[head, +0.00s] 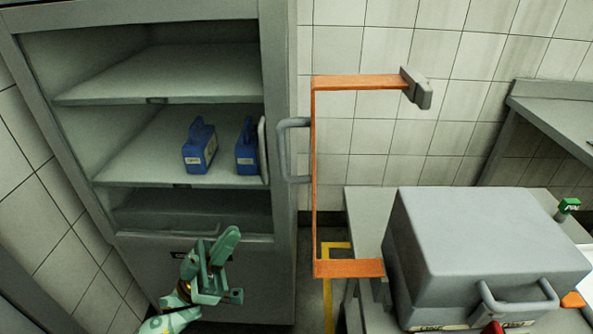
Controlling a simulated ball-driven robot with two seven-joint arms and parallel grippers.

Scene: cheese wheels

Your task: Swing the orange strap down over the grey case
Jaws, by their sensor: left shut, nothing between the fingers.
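The grey case (478,240) sits at the lower right on a grey bench, its lid down and a bar handle on its front. The orange strap (314,180) is a stiff bracket standing up at the case's left side. Its lower arm meets the case's left edge, and its upper arm reaches right in the air, ending in a grey block (419,89) above and behind the case. My left gripper (225,246) is green, shut and empty, low in front of the cabinet, left of the strap and apart from it. My right gripper is out of view.
A grey cabinet (278,200) stands open at left, with two blue boxes (199,150) (246,150) on a shelf. Its handle (283,150) sticks out near the strap. A green-topped item (569,206) stands behind the case. Small red and orange parts show at the case's front right.

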